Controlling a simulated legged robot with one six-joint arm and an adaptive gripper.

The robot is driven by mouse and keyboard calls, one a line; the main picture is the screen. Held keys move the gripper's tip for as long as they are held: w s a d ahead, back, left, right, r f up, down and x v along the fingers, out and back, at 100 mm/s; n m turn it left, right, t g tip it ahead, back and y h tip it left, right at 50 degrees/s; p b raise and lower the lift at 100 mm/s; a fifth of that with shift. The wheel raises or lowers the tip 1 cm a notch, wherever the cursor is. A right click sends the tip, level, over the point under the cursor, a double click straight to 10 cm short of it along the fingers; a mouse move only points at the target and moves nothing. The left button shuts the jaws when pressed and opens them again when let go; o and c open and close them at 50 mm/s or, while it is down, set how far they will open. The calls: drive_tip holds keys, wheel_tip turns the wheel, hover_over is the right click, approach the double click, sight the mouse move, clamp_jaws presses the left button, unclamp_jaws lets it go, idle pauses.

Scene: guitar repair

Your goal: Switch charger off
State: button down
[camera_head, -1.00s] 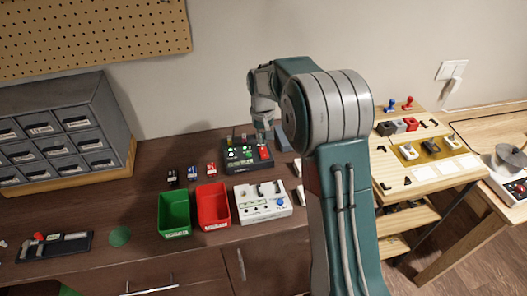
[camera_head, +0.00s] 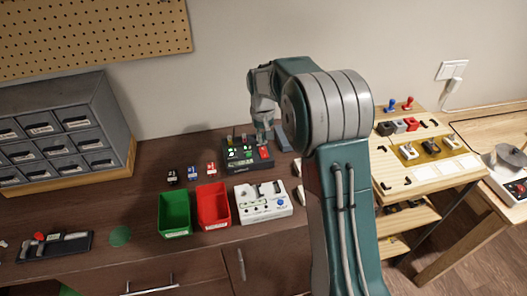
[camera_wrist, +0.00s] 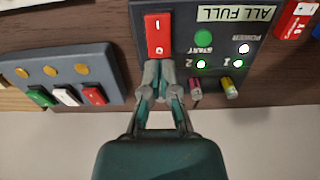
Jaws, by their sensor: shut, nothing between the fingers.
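The charger (camera_head: 238,166) is a dark box at the back of the brown bench. In the wrist view its dark panel (camera_wrist: 186,22) carries a red rocker switch (camera_wrist: 159,36) marked I and O-like signs, a green START button (camera_wrist: 204,36), and lit POWER, 1 and 2 lamps. Two small cylinders, one pink (camera_wrist: 195,88) and one yellow-green (camera_wrist: 229,87), stand at its edge. My gripper (camera_wrist: 158,72) is shut and empty, its fingertips at the near end of the red switch and covering part of it. I cannot tell whether they touch. My gripper (camera_head: 262,140) also shows in the head view.
A grey-blue box (camera_wrist: 62,60) with green, white and red switches lies left of the charger in the wrist view. Green (camera_head: 174,225) and red (camera_head: 213,220) bins and a white device (camera_head: 262,212) stand in front. The wall is close behind.

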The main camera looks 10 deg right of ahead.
sight(262, 148)
drive_tip(key=shift+f, duration=1.35)
idle(1.0)
drive_tip(key=shift+r, duration=3.5)
